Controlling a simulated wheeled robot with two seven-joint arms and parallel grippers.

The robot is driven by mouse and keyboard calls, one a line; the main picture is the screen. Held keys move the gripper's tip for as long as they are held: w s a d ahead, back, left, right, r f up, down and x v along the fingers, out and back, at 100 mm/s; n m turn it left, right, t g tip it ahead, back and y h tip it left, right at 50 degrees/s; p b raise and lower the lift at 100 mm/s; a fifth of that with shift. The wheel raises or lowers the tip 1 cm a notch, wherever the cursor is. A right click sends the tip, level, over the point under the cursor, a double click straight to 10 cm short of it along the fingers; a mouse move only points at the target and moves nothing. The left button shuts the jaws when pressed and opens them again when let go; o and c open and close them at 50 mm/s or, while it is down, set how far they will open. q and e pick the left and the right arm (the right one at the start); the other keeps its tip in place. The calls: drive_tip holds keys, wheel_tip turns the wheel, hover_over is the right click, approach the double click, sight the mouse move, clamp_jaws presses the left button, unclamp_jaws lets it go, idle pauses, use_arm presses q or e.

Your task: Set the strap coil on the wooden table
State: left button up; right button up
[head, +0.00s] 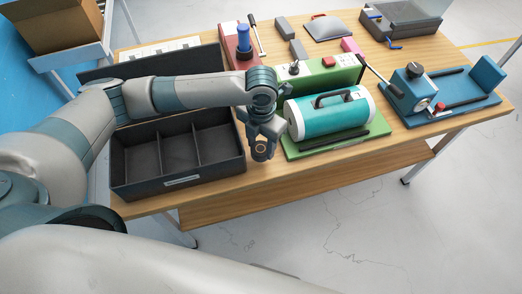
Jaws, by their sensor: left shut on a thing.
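My left gripper (262,151) comes in from the left and points down near the front edge of the wooden table (222,197). It is shut on a small round thing with a brownish ring, most likely the strap coil (260,149). The fingers cover much of the coil. The coil appears to be above the table, between the black box and the green base; I cannot tell whether it touches the wood. My right gripper is not in view.
A black divided box (180,182) stands left of the gripper. A teal cylinder (330,115) on a green base (352,140) is close on the right. A blue device (410,90) is farther right. A narrow strip of bare wood runs along the front edge.

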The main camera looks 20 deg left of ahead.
sight(261, 148)
use_arm(q)
wheel_tip(261, 148, down, 3)
drive_tip(key=shift+f+p, duration=0.2)
drive_tip(key=shift+p, duration=0.65)
drive_tip(key=shift+f, duration=0.3)
drive_tip(key=shift+f, duration=0.1)
drive_tip(key=o, duration=1.1)
drive_tip(key=shift+r, duration=0.2)
wheel_tip(261, 148, up, 11)
drive_tip(key=b, duration=0.4)
drive_tip(key=shift+f, duration=0.2)
drive_tip(key=shift+r, duration=0.65)
